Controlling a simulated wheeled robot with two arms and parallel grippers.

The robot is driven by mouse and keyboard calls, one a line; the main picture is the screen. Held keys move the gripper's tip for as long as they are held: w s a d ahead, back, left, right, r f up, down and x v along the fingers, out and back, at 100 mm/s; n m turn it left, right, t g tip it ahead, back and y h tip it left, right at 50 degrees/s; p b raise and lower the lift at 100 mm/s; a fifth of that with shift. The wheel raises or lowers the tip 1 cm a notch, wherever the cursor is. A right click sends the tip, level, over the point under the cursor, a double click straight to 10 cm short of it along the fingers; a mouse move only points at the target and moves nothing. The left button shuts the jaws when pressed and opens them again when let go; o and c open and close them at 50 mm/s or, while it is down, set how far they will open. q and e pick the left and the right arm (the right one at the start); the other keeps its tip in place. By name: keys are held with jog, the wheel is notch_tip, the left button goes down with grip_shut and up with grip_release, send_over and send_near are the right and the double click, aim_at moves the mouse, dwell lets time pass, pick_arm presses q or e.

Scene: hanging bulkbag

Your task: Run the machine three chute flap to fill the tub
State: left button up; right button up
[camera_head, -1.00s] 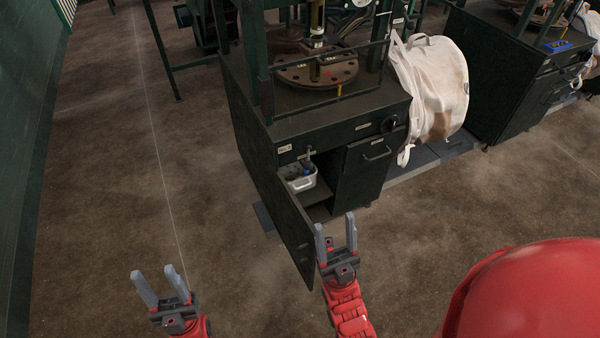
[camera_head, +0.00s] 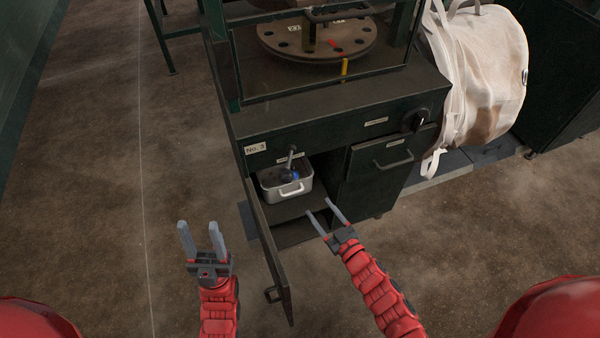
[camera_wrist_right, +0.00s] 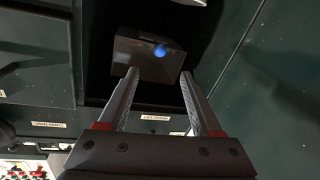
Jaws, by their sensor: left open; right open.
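The machine (camera_head: 335,120) bears a "No. 3" label, and its lower cabinet door (camera_head: 266,250) stands open. A grey metal tub (camera_head: 286,191) with a front handle sits inside on a shelf. A lever (camera_head: 291,158) stands above it, and a blue part (camera_head: 295,175) shows at the tub's opening; I cannot tell which part is the chute flap. My right gripper (camera_head: 319,206) is open and empty, in front of the compartment and apart from the tub. The right wrist view shows a boxy shape with a blue spot (camera_wrist_right: 160,50) beyond the fingers. My left gripper (camera_head: 198,223) is open and empty, left of the door.
A closed drawer or door with a handle (camera_head: 393,165) and a dark knob (camera_head: 415,121) are right of the compartment. A white bulk bag (camera_head: 487,75) hangs further right. The open door stands between my grippers. Floor (camera_head: 100,200) at the left is clear.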

jog(key=b+x, duration=0.2)
jog(key=x, duration=1.3)
jog(key=shift+w+a, duration=0.1)
grip_shut()
dwell(0.8)
